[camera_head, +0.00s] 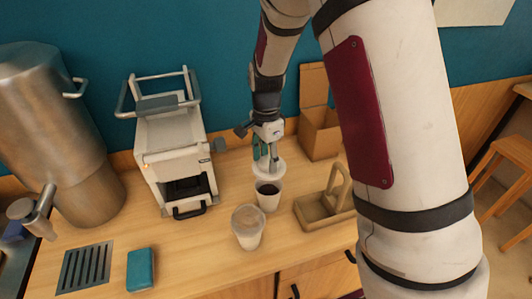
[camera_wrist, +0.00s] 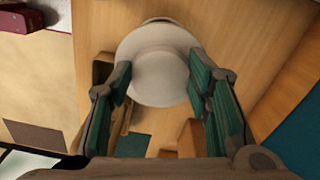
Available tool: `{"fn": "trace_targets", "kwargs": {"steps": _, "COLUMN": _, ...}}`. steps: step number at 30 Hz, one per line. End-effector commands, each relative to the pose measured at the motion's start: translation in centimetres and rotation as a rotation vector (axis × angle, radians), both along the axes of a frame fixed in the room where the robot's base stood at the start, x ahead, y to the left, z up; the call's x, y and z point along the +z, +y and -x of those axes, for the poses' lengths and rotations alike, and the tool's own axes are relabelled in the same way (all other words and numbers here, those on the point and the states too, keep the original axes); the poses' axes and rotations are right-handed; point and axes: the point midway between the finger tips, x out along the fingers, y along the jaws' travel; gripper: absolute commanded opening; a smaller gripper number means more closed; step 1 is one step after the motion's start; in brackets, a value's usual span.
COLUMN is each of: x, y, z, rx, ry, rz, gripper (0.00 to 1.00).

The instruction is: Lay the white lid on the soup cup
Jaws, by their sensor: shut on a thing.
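My gripper (camera_head: 265,160) points down over the counter, its teal-padded fingers shut on the white lid (camera_head: 269,171). The lid is round with a raised middle, and in the wrist view it (camera_wrist: 158,72) sits between the fingertips. Just below and in front of the lid in the head view stands an upright white cup (camera_head: 268,203) with dark contents and an open top. The lid looks a little above and behind this cup; the exact gap is hard to tell. In the wrist view, the lid hides most of what lies under it.
A second, pale cup (camera_head: 248,239) with a light brown top stands nearer the front. A wooden caddy (camera_head: 311,213) is to the right, a cardboard box (camera_head: 318,138) behind. A white machine (camera_head: 168,135), steel urn (camera_head: 50,125) and blue block (camera_head: 141,270) are left.

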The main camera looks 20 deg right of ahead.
Motion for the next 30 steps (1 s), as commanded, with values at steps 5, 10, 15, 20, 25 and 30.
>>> {"fn": "trace_targets", "kwargs": {"steps": 5, "x": -1.2, "y": 0.0, "z": -0.1, "rx": 0.000, "ry": 0.004, "rz": 0.000, "gripper": 0.29}}
{"fn": "trace_targets", "kwargs": {"steps": 10, "x": -2.7, "y": 0.0, "z": -0.1, "rx": 0.000, "ry": 0.004, "rz": 0.000, "gripper": 0.29}}
{"fn": "trace_targets", "kwargs": {"steps": 15, "x": -4.2, "y": 0.0, "z": -0.1, "rx": 0.000, "ry": 0.003, "rz": 0.000, "gripper": 0.29}}
{"fn": "trace_targets", "kwargs": {"steps": 20, "x": -5.5, "y": 0.0, "z": 0.0, "rx": 0.000, "ry": 0.003, "rz": 0.000, "gripper": 0.29}}
{"fn": "trace_targets", "kwargs": {"steps": 25, "x": -6.3, "y": 0.0, "z": -0.1, "rx": 0.000, "ry": 0.002, "rz": -0.001, "gripper": 0.29}}
{"fn": "trace_targets", "kwargs": {"steps": 30, "x": -6.7, "y": 0.0, "z": 0.0, "rx": 0.000, "ry": 0.001, "rz": -0.001, "gripper": 0.29}}
